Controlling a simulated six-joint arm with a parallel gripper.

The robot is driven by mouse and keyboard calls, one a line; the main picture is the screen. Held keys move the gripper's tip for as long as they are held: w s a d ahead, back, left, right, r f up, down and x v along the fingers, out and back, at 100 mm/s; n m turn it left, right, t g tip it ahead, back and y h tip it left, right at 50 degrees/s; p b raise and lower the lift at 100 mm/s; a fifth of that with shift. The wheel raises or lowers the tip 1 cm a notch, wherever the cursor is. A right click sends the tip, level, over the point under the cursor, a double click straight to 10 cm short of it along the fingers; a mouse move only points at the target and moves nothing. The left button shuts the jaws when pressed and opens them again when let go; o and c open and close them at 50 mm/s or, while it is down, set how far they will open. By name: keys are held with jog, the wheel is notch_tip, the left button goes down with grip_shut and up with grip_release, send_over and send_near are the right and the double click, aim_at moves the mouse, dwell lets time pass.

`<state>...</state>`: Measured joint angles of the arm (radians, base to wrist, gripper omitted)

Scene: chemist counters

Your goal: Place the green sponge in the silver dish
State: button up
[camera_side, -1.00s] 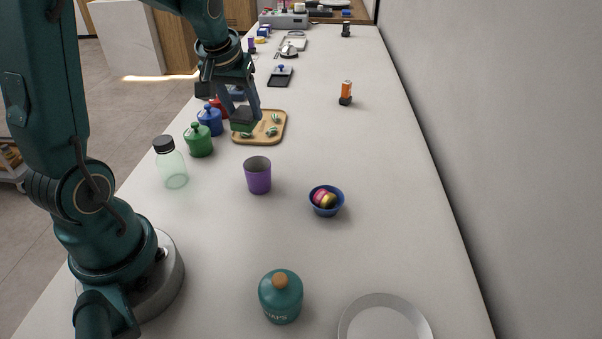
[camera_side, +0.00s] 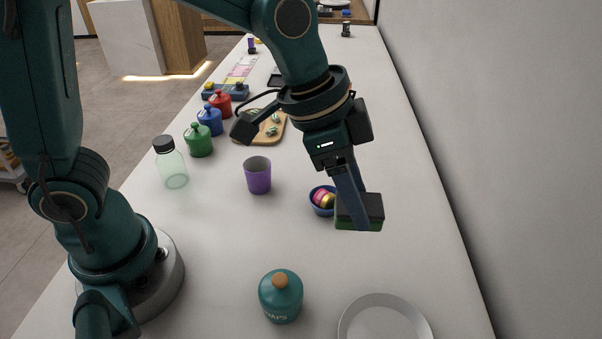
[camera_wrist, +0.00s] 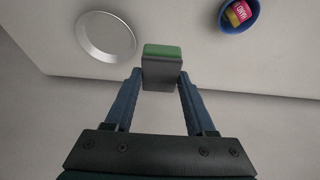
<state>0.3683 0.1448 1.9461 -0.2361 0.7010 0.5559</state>
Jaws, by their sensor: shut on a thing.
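The green sponge (camera_side: 359,212) has a dark grey top layer and a green lower layer. My gripper (camera_side: 357,205) is shut on it and holds it in the air, seen just right of the blue bowl. In the wrist view the sponge (camera_wrist: 162,66) sits between the two fingertips of my gripper (camera_wrist: 161,85). The silver dish (camera_side: 385,325) is a round shallow plate at the bottom right of the side view, partly cut off by the frame. It also shows at the upper left of the wrist view (camera_wrist: 107,38), apart from the sponge. It looks empty.
A blue bowl (camera_side: 322,205) holds small colourful things. A teal lidded jar (camera_side: 281,299) stands left of the dish. A purple cup (camera_side: 257,176), a glass bottle (camera_side: 171,165), coloured pots and a wooden board (camera_side: 243,139) stand further back. The wall is at right.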

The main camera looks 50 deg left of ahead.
jog(key=s+d+f, duration=0.1)
jog(key=d+f, duration=0.1)
jog(key=d, duration=0.1)
jog(key=s+d+f, duration=0.2)
jog(key=d, duration=0.2)
jog(key=s+d+f, duration=0.1)
jog(key=d+f, duration=0.2)
jog(key=d, duration=0.1)
jog(key=shift+s+d, duration=0.15)
jog(key=shift+s, duration=0.15)
jog(key=shift+f, duration=2)
jog(key=shift+f, duration=0.2)
jog(key=o, duration=1.3)
jog(key=shift+r, duration=0.1)
